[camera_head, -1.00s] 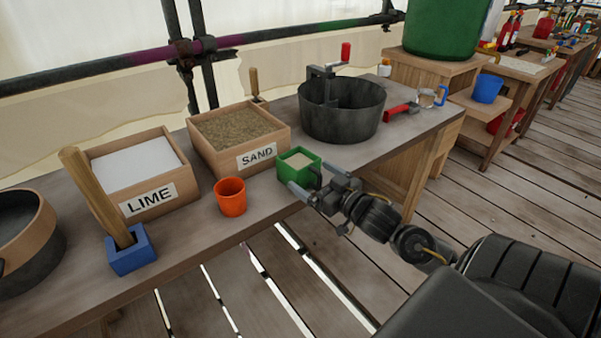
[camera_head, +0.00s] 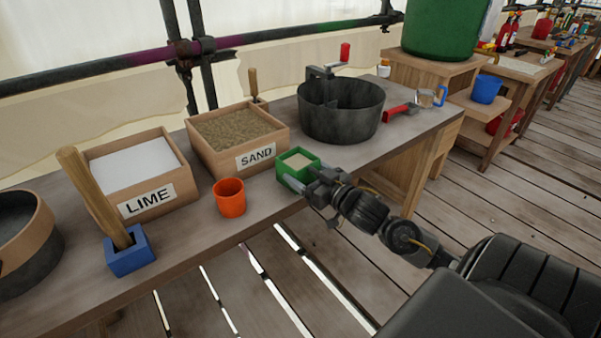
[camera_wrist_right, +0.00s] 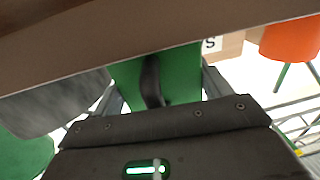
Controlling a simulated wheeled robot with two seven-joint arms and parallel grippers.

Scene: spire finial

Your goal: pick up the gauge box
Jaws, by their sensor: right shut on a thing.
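The gauge box is a small green open-topped box (camera_head: 296,166) with sandy-coloured contents, at the front edge of the bench (camera_head: 205,237). My right gripper (camera_head: 308,181) reaches it from the lower right, its fingers against two sides of the box. In the right wrist view the green wall of the box (camera_wrist_right: 185,75), with a dark strap-like handle, lies between the fingers (camera_wrist_right: 160,88). The box stands upright; I cannot tell whether its base is clear of the bench. My left gripper is not in view.
An orange cup (camera_head: 229,197) stands close left of the gauge box. Behind are the SAND box (camera_head: 257,155) and a dark mixing tub (camera_head: 341,120). The LIME box (camera_head: 148,199) and a blue block with a wooden handle (camera_head: 130,255) are farther left. A red-handled tool (camera_head: 399,112) lies right.

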